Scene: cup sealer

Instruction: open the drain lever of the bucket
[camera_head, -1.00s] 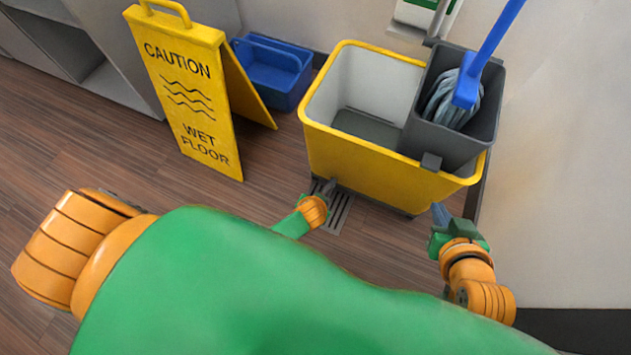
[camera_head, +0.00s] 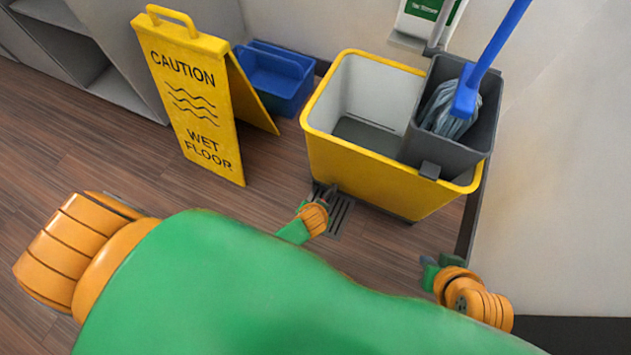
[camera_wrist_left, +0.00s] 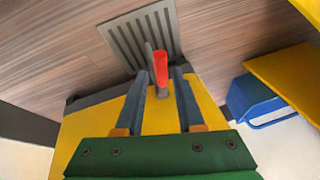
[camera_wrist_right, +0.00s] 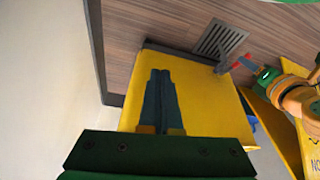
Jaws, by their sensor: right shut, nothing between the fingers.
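The yellow bucket (camera_head: 365,172) stands on the floor, with a grey wringer (camera_head: 462,142) in its right end. The red-tipped drain lever (camera_wrist_left: 161,66) shows in the left wrist view, low on the bucket's side by the floor drain. My left gripper (camera_head: 330,190) is at the bucket's lower front. In the left wrist view its fingers (camera_wrist_left: 162,78) are apart, one on each side of the lever; contact is not clear. My right gripper (camera_head: 428,262) is in front of the bucket's right end, apart from it. In the right wrist view its fingers (camera_wrist_right: 160,76) are together and empty.
A grey floor drain (camera_head: 338,212) lies in front of the bucket. A yellow wet-floor sign (camera_head: 190,95) and a blue bin (camera_head: 275,78) stand to the left. A blue-handled mop (camera_head: 470,92) stands in the wringer. The wall is close on the right.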

